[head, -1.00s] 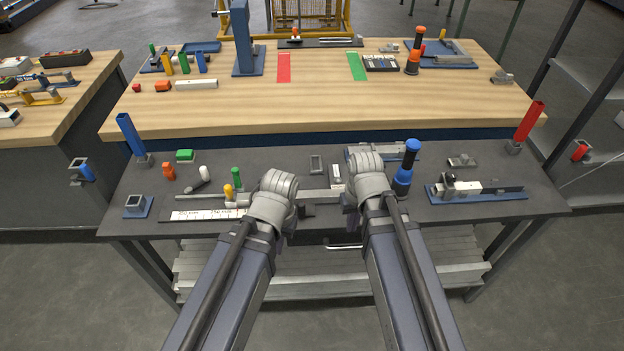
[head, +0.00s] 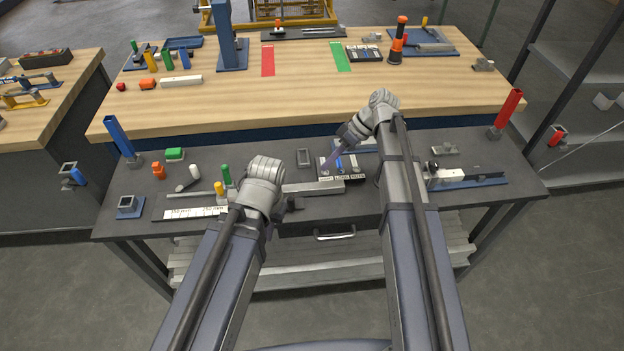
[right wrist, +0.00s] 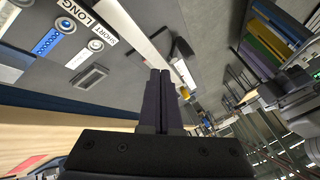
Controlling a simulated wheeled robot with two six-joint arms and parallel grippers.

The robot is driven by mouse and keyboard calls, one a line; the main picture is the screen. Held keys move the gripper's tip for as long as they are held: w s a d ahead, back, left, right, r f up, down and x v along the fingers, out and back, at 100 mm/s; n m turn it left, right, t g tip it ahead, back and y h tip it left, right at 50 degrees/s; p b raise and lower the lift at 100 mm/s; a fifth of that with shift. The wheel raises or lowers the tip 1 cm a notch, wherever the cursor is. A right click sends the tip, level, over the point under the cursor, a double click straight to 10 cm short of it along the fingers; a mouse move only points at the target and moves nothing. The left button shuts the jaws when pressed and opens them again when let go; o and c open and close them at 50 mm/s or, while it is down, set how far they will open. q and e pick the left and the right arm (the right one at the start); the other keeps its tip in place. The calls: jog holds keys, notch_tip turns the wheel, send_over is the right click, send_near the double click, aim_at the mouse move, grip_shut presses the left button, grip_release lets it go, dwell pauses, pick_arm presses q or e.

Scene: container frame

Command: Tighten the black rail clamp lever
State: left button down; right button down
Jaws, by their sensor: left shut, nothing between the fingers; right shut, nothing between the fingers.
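A black lever (right wrist: 182,48) shows in the right wrist view beside a long pale bar (right wrist: 130,28). In the head view a small dark part (head: 293,203), likely this lever, sits at the front of the grey bar (head: 315,187), just right of my left gripper. My left gripper (head: 264,172) is over the measuring rail; its fingertips are hidden by its own wrist. My right gripper (head: 328,166) is shut and empty, pointing down and left above the labelled tray (head: 345,178). Its closed dark fingers (right wrist: 161,100) also show in the wrist view, apart from the lever.
A ruler strip (head: 190,212) lies at left, with green (head: 226,175) and yellow posts nearby. Another rail fixture (head: 470,178) stands at right. Blue (head: 120,138) and red (head: 508,108) upright tubes stand at the ends. A wooden bench (head: 300,95) lies behind.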

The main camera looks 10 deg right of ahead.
jog(key=b+x, duration=0.7)
jog(key=x, duration=0.3)
jog(key=shift+d+f+b, duration=0.15)
jog(key=shift+b, duration=0.2)
jog(key=shift+s+a+r+p, duration=0.15)
jog(key=shift+s+a+p, duration=0.05)
jog(key=shift+s+a, duration=0.25)
jog(key=shift+s+a+r+p, duration=0.15)
jog(key=shift+s+a+r, duration=0.05)
jog(key=shift+s+a, duration=0.7)
jog(key=shift+s, duration=0.05)
jog(key=shift+s, duration=0.15)
